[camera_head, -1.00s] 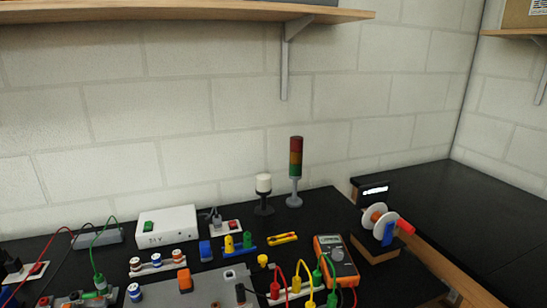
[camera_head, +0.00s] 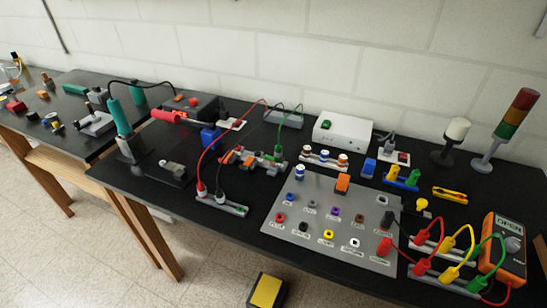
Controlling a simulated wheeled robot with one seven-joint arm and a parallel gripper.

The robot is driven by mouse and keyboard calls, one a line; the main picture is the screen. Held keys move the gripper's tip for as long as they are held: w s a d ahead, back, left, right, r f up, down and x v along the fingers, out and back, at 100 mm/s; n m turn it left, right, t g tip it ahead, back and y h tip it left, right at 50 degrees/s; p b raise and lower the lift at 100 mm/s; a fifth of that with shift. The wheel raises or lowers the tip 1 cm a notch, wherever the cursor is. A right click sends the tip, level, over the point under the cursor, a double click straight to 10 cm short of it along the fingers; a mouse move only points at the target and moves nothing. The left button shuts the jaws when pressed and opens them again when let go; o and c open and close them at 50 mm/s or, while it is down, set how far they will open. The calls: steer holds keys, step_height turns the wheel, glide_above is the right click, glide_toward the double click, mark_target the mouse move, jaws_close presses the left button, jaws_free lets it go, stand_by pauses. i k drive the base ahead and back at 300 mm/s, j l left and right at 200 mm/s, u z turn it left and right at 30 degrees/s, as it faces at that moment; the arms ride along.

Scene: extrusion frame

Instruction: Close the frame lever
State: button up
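I cannot pick out the frame lever for certain, nor tell whether it is open or closed. A small grey assembly with orange-red parts (camera_head: 250,159) lies on the black bench, left of the grey panel. A grey block-like fixture (camera_head: 95,124) stands on the left table. Both are too small to show a lever clearly. My gripper is not in view.
A grey panel with coloured knobs (camera_head: 330,233) lies on the black bench (camera_head: 140,196). Red, yellow and green cables and an orange multimeter (camera_head: 503,247) crowd the right end. A signal tower (camera_head: 508,128) stands behind. A yellow-topped box (camera_head: 266,291) is on the open floor.

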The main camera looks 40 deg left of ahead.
mark_target(272, 160)
steer(key=u, duration=0.45)
steer(key=i+u, duration=0.15)
steer(key=u, duration=0.3)
steer(key=i+u, duration=0.2)
steer(key=u, duration=0.2)
steer(key=i+u, duration=0.2)
steer(key=u, duration=0.25)
steer(key=i+l, duration=0.1)
